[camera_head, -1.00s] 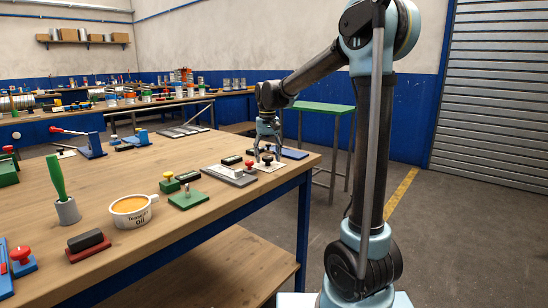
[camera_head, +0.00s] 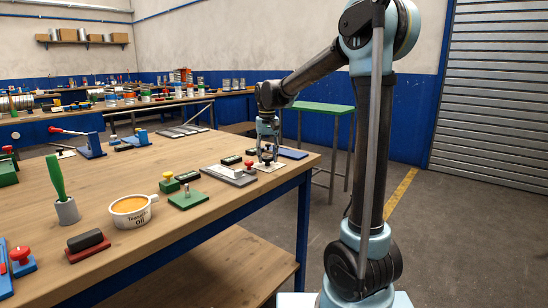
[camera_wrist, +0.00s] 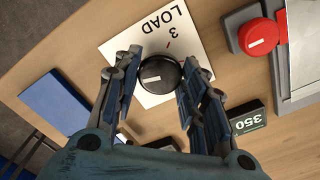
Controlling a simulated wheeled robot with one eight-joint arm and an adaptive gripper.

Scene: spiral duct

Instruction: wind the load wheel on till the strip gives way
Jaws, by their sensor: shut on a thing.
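The load wheel (camera_wrist: 158,75) is a round black knob with a white mark, on a white plate (camera_wrist: 190,40) lettered "LOAD" and "3". A small red mark shows on the plate beside the knob. My gripper (camera_wrist: 160,82) has one finger on each side of the knob and is shut on it. In the head view, my gripper (camera_head: 268,156) points down at the plate near the bench's right corner. I cannot make out the strip clearly.
A red knob (camera_wrist: 259,38) on a grey fixture stands close to the right of the wheel in the wrist view. A blue plate (camera_wrist: 56,100) lies to the left. In the head view, an oil cup (camera_head: 132,211) and a green-handled brush (camera_head: 58,183) stand farther along the bench.

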